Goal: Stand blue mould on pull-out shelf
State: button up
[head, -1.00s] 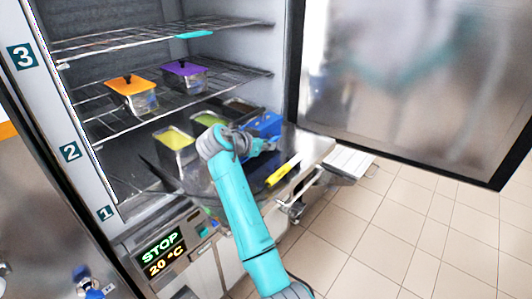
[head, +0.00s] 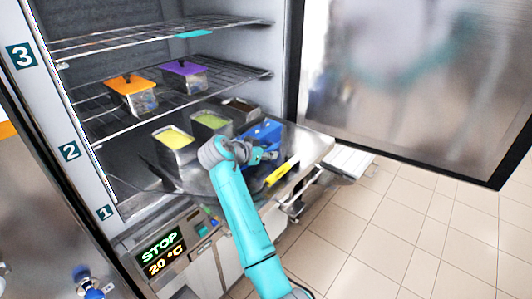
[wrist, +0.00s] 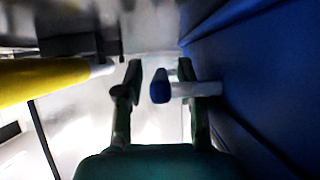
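The blue mould (head: 264,132) is on the steel pull-out shelf (head: 309,143), right of the other moulds. It looks upright, though my arm hides part of it. My gripper (head: 272,156) is low in front of its near side. In the wrist view, the blue wall of the mould (wrist: 265,75) fills the right side. My gripper (wrist: 159,92) has its two fingers apart there. A small blue-tipped pale bar lies between them, with a gap to the left finger. Contact with the right finger is unclear.
A yellow-handled tool (head: 282,173) lies near the shelf's front edge. Orange-lidded (head: 132,92) and purple-lidded (head: 184,73) moulds sit on the rack above. The open door (head: 408,85) stands right.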

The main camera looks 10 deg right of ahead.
jog(key=shift+r, duration=0.15)
jog(key=shift+s+a+r, duration=0.1)
jog(key=shift+a+r, duration=0.05)
jog(key=shift+a, duration=0.05)
jog(key=v, duration=1.1)
jog(key=shift+s+a+r, duration=0.1)
jog(key=shift+s+a, duration=0.05)
